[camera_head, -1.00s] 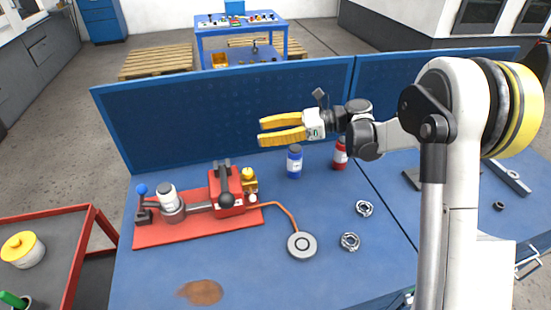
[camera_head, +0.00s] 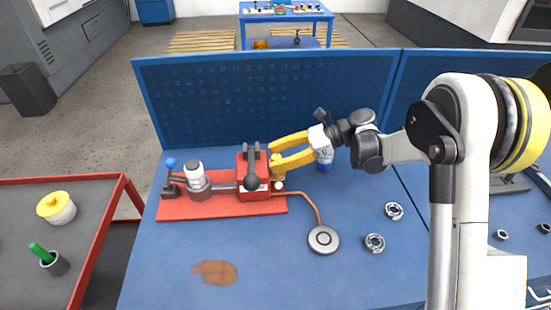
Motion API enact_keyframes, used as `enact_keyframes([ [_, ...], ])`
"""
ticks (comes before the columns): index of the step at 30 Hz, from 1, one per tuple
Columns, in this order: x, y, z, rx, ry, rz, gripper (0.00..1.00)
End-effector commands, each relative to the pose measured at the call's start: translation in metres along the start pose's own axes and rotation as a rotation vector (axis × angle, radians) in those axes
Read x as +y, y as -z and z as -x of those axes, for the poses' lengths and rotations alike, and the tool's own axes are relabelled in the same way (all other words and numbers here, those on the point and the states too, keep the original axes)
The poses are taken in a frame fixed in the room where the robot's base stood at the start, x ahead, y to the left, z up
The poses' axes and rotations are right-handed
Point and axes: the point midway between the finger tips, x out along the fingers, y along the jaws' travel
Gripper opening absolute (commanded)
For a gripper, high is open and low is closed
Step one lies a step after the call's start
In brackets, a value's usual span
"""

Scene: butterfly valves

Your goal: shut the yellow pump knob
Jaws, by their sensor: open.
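The red pump (camera_head: 254,190) stands on a red base plate (camera_head: 225,209) on the blue bench, with a dark lever on top. The yellow pump knob (camera_head: 277,162) is on the pump's right side, partly hidden by my fingers. My gripper (camera_head: 273,157) is open, with its yellow fingers pointing left. Its fingertips are at the knob, one above and one below it in the picture. I cannot tell whether they touch it.
An orange hose runs from the pump to a round grey disc (camera_head: 323,239). Metal rings (camera_head: 375,243) lie to the right. A blue panel (camera_head: 250,100) closes the bench's back.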

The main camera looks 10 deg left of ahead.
Motion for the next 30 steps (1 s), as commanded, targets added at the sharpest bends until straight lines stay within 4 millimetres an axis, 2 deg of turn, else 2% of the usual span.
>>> enact_keyframes([
  [6, 0.0001, -0.0004, -0.0002, 0.0, 0.0, 0.0, 0.49],
  [7, 0.0001, -0.0003, -0.0002, 0.0, 0.0, 0.0, 0.44],
  [11, 0.0001, -0.0003, 0.0, 0.0, 0.0, -0.001, 0.05],
  [12, 0.0001, -0.0003, 0.0, 0.0, 0.0, -0.001, 0.0],
  [16, 0.0005, -0.0001, -0.0002, 0.0, 0.012, -0.005, 0.0],
  [22, 0.0004, 0.0003, -0.0001, 0.0, 0.118, -0.05, 0.0],
  [29, -0.0005, -0.0001, 0.0003, 0.0, 0.124, -0.052, 0.0],
  [30, -0.0005, -0.0001, 0.0003, 0.0, 0.124, -0.052, 0.28],
])
